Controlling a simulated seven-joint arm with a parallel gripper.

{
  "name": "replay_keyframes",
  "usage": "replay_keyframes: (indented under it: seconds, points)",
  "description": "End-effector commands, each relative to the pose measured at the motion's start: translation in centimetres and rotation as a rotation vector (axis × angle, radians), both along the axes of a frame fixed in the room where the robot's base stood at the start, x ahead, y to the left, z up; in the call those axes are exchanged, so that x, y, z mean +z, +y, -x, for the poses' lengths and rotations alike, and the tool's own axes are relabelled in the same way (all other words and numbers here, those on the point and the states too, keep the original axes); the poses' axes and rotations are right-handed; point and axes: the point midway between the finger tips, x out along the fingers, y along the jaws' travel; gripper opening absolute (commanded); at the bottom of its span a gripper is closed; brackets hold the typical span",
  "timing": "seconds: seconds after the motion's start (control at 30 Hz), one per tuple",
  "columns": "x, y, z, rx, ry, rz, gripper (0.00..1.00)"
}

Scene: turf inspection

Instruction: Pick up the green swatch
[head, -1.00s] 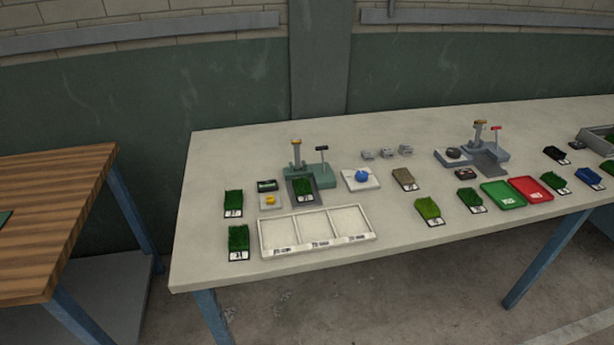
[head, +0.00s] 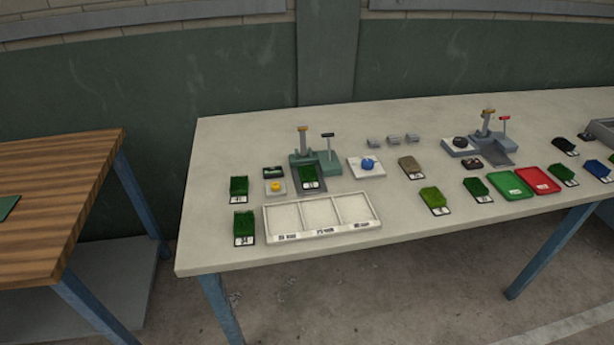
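Several green turf swatches with white labels lie on the pale table; I cannot tell which one is meant. Two dark green swatches lie at the left, one farther back (head: 239,187) and one nearer (head: 244,225). Another green swatch (head: 310,174) sits on the left grey-green test stand (head: 328,168). A brighter green swatch (head: 434,199) lies right of the white tray, with darker green ones (head: 476,187) and (head: 562,173) farther right. My gripper is not in view.
A white three-compartment tray (head: 267,223) stands at the front left of the pale table (head: 215,150). A blue knob (head: 368,163), yellow button (head: 276,186), green tray (head: 510,184) and red tray (head: 538,180) stand nearby. A wooden table (head: 60,190) is at left, across a gap.

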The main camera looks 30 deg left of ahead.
Motion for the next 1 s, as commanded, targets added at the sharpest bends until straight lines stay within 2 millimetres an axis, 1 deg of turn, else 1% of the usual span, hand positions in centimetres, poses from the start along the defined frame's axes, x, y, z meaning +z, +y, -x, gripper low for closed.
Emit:
replay_keyframes:
  seconds: [0.33, 1.0]
  points:
    - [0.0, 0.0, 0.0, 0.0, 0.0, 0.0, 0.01]
    - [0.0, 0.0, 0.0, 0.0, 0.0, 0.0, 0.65]
